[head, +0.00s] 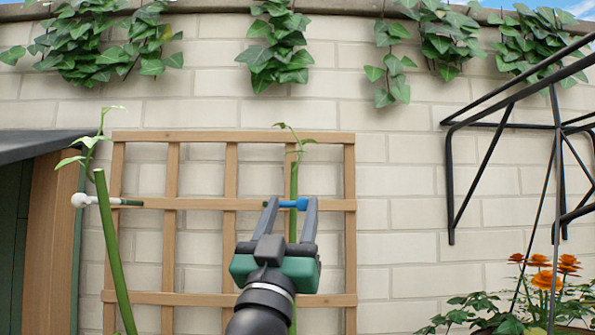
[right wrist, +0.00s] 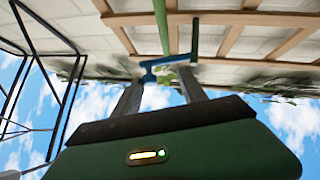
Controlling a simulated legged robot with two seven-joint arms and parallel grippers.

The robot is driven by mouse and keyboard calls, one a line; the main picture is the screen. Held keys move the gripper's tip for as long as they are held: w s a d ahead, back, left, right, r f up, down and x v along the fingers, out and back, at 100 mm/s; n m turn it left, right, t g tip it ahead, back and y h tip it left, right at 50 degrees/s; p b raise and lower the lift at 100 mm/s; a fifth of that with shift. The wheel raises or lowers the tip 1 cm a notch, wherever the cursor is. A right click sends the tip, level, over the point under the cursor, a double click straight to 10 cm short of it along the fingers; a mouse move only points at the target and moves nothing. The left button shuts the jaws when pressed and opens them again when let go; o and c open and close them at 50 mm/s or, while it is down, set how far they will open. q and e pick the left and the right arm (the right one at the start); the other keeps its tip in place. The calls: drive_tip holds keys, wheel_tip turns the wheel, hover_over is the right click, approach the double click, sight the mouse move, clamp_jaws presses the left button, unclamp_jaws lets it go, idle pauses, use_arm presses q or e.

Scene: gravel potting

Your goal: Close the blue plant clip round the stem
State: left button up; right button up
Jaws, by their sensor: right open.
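The blue plant clip (head: 291,204) sits at the green stem (head: 294,178) in front of the trellis, at the height of a wooden crossbar. It also shows in the right wrist view (right wrist: 166,61), with the stem (right wrist: 162,25) running to it. My right gripper (head: 290,207) is open, with one finger on each side of the clip. I cannot tell whether the fingers touch the clip or how far its jaws stand apart. My left gripper is not in view.
A wooden trellis (head: 231,165) stands against a pale brick wall (head: 410,185). At left are a white-ended piece (head: 80,200) and a leaning green stem (head: 114,255). A black metal frame (head: 495,125) and orange flowers (head: 546,280) are at right. Ivy (head: 277,50) hangs above.

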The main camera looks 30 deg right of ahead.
sight(303, 202)
drive_tip(key=r, duration=0.1)
drive_tip(key=d+r+p, duration=0.1)
drive_tip(key=r+p, duration=0.1)
drive_tip(key=r, duration=0.1)
drive_tip(key=shift+w+d, duration=0.25)
drive_tip(key=shift+d, duration=0.15)
drive_tip(key=d, duration=0.1)
drive_tip(key=w+d, duration=0.1)
drive_tip(key=d, duration=0.1)
drive_tip(key=shift+w+f, duration=0.15)
drive_tip(key=shift+f, duration=0.25)
drive_tip(key=shift+c, duration=0.4)
drive_tip(key=shift+s+a+r, duration=0.15)
drive_tip(key=shift+s+a, duration=0.05)
drive_tip(key=shift+a, duration=0.2)
drive_tip(key=c, duration=0.5)
drive_tip(key=shift+s+a+r, duration=0.15)
drive_tip(key=shift+s+a, duration=0.2)
clamp_jaws()
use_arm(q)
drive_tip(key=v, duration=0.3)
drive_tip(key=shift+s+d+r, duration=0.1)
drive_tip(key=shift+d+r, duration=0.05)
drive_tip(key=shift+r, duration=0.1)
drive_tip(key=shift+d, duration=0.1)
use_arm(e)
drive_tip(key=shift+d, duration=0.15)
